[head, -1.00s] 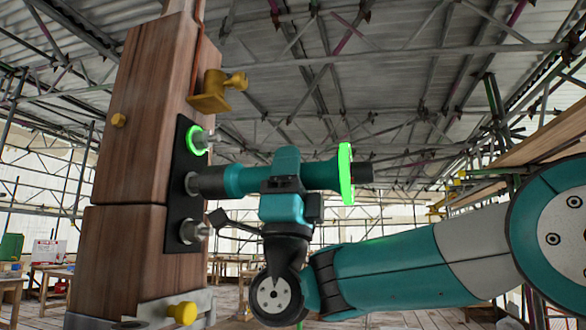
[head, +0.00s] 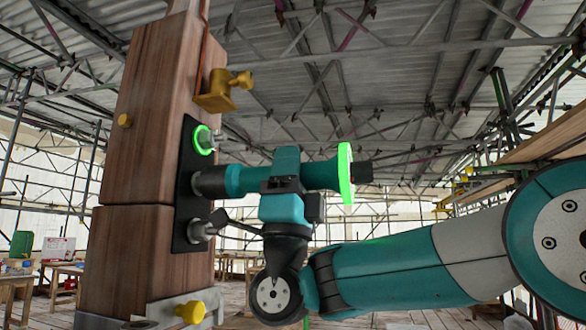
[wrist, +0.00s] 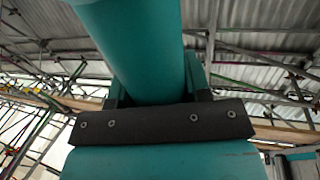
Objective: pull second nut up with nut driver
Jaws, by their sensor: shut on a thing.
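A teal nut driver (head: 245,180) with a dark socket (head: 210,183) and a bright green ring (head: 346,172) at its right end lies level. My gripper (head: 286,185) is shut around its body; the teal barrel also shows in the wrist view (wrist: 135,45). A black plate (head: 186,165) on the wooden post carries a column of nuts. The top nut (head: 207,139) has a green ring around it. The socket's end is at the middle nut and hides it; how far it is seated I cannot tell. The bottom nut (head: 201,231) is bare.
The wooden post (head: 150,160) fills the left side. A brass fitting (head: 222,92) juts out above the plate, and a yellow knob (head: 190,312) on a metal bracket sits below. Scaffolding and work tables stand behind. Open space lies right of the driver.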

